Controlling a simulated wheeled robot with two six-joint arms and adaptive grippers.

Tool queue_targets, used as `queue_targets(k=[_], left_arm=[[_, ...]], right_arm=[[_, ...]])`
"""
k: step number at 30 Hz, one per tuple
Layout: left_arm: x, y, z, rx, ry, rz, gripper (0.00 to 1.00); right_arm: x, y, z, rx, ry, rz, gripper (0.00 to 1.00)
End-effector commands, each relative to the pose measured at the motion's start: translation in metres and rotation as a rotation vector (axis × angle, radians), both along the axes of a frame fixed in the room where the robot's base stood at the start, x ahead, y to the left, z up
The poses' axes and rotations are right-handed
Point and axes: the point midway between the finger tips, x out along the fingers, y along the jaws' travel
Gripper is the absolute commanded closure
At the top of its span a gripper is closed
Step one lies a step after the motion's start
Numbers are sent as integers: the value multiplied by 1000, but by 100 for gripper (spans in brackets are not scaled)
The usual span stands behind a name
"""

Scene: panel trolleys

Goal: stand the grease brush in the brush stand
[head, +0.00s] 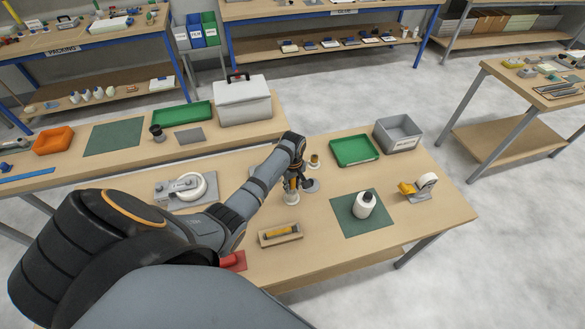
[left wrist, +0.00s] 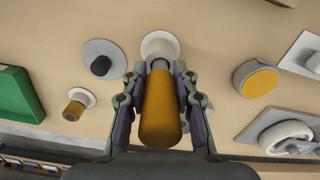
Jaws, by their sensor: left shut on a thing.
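My left gripper (head: 293,184) is shut on the grease brush, over the middle of the bench. In the left wrist view, the gripper (left wrist: 160,70) has its fingers on both sides of the brush's orange-brown handle (left wrist: 160,112). The brush's grey far end points at a round white piece (left wrist: 158,42) that looks like the brush stand. In the head view this white stand (head: 291,198) is just below the fingers. The brush's end overlaps it in the wrist view; I cannot tell whether it is inside. My right gripper is not in view.
Close by are a grey disc with a black knob (left wrist: 101,65), a small brass-coloured piece on a white base (left wrist: 75,108) and an orange-topped round thing (left wrist: 257,79). A green tray (head: 355,151), grey bin (head: 399,134), white bottle (head: 363,205) and tape roll (head: 192,187) stand around.

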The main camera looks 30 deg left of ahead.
Motion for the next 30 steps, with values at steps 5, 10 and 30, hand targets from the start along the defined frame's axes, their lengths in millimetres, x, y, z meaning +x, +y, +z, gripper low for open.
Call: queue_targets(k=[5, 10, 30], left_arm=[[0, 0, -5, 0, 0, 0, 100], [0, 0, -8, 0, 0, 0, 100], [1, 1, 10, 0, -4, 1, 45]], right_arm=[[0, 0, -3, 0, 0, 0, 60], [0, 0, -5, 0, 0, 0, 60], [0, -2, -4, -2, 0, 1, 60]])
